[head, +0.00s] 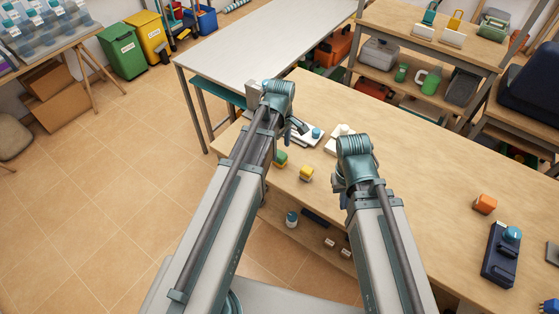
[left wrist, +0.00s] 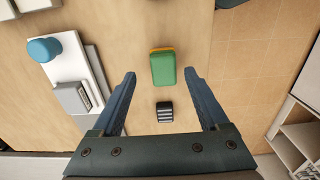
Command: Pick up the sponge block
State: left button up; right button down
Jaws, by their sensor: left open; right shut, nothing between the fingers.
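A green sponge block with a yellow-orange layer (left wrist: 163,68) lies on the wooden bench in the left wrist view. My left gripper (left wrist: 160,74) is open and empty. Its fingertips show on either side of the sponge in the picture; I cannot tell the height between them. In the head view my left gripper (head: 299,127) is partly hidden by its own wrist. My right gripper (head: 357,165) is over the bench, shut and empty, its fingertips hidden.
A small dark ribbed block (left wrist: 164,111) lies close to the sponge. A pale device with a blue knob (left wrist: 44,50) stands left of it. The bench's middle right is clear.

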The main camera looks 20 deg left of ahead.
aim_at(279, 154)
pick_arm(q)
jog(key=f+b, duration=0.2)
jog(key=f, duration=0.1)
jog(key=f+b, duration=0.1)
jog(key=b, duration=0.1)
jog(key=shift+s+a+f, duration=0.15)
jog(key=shift+s+f, duration=0.1)
jog(key=shift+f, duration=0.05)
pick_arm(e)
notch_tip(279, 154, down, 5)
jog(key=shift+r, duration=0.15)
pick_arm(q)
jog(key=shift+r, duration=0.1)
pick_arm(e)
jog(key=shift+r, duration=0.1)
pick_arm(q)
grip_shut()
